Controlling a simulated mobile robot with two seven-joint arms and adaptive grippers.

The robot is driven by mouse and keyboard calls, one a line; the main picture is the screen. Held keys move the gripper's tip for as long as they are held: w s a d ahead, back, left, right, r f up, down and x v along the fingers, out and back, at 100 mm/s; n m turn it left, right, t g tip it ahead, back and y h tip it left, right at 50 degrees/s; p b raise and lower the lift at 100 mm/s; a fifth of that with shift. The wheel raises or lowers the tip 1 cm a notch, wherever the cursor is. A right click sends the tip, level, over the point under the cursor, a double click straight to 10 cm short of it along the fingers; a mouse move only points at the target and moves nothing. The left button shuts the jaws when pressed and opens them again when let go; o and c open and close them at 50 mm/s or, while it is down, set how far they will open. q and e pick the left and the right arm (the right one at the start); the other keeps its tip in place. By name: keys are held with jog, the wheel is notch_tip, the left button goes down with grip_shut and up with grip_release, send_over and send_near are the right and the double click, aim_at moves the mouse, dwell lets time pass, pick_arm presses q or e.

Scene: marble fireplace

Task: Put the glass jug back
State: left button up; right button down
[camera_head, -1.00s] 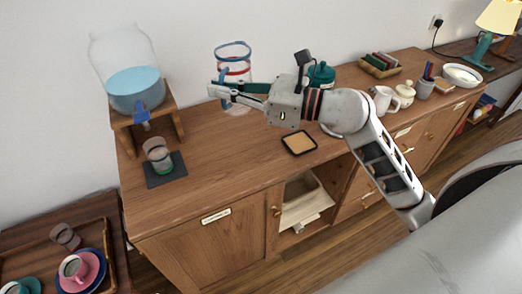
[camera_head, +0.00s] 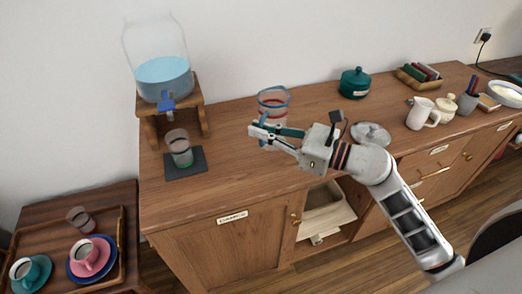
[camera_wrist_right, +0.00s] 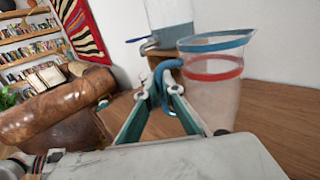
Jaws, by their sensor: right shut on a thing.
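The glass jug (camera_head: 274,106) is clear, with a blue rim, a red band and a blue handle. It is above or on the sideboard in the head view, and also shows in the right wrist view (camera_wrist_right: 213,100). My right gripper (camera_head: 257,133) is shut on its blue handle, at the jug's front left side. The jug looks roughly upright; I cannot tell whether its base touches the wood. My left gripper is out of view.
The wood between mat and jug is clear.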

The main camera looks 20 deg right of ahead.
aim_at(262, 148)
jog(key=shift+f, duration=0.25)
notch_tip(262, 148, down, 5)
jog(key=shift+f+b, duration=0.1)
jog(key=shift+b, duration=0.85)
jog(key=shift+f, duration=0.1)
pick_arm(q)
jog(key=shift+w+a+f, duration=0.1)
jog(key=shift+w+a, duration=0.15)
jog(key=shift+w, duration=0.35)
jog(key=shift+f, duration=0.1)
pick_arm(e)
jog(key=shift+f, duration=0.15)
jog(key=c, duration=2.2)
grip_release()
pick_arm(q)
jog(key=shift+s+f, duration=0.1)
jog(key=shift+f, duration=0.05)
